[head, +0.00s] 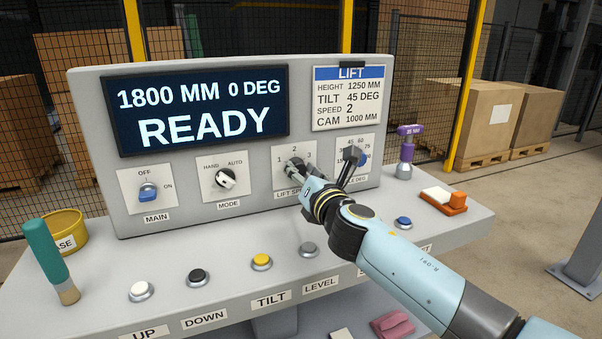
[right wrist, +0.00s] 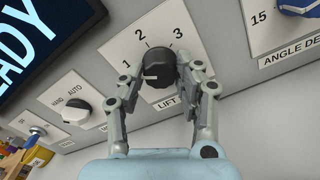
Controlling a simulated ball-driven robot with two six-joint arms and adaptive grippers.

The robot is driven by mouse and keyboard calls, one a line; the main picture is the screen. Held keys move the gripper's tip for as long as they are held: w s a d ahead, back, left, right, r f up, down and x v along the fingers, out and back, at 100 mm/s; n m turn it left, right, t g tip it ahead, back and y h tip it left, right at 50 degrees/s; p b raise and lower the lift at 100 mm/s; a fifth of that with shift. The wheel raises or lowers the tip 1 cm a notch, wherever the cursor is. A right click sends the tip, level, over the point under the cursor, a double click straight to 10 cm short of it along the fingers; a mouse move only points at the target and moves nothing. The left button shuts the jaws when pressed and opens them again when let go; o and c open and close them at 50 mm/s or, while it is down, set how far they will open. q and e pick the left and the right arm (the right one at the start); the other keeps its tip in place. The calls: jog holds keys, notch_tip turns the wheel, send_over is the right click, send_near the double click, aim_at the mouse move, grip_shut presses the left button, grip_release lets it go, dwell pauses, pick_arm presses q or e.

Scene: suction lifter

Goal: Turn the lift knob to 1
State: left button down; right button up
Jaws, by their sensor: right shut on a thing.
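The lift speed knob (right wrist: 158,72) is a black round dial on a white plate marked 1, 2 and 3, on the upright panel. Its white pointer line points left in the right wrist view, on the side of the 1. My right gripper (right wrist: 163,74) is shut on the knob, one finger on each side. In the head view, my right gripper (head: 305,168) reaches the panel from the lower right and covers part of the knob and its label. My left gripper is not in view.
The mode knob (head: 226,180) is left of the lift knob and the blue angle knob (head: 363,159) right of it. The screen (head: 200,110) reads 1800 MM, 0 DEG, READY. A card (head: 348,98) lists SPEED 2. Several buttons, including a yellow one (head: 261,262), line the console.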

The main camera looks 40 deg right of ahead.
jog(key=o, duration=1.1)
jog(key=shift+o, duration=0.2)
jog(key=v, duration=1.2)
jog(key=shift+d+f, duration=0.1)
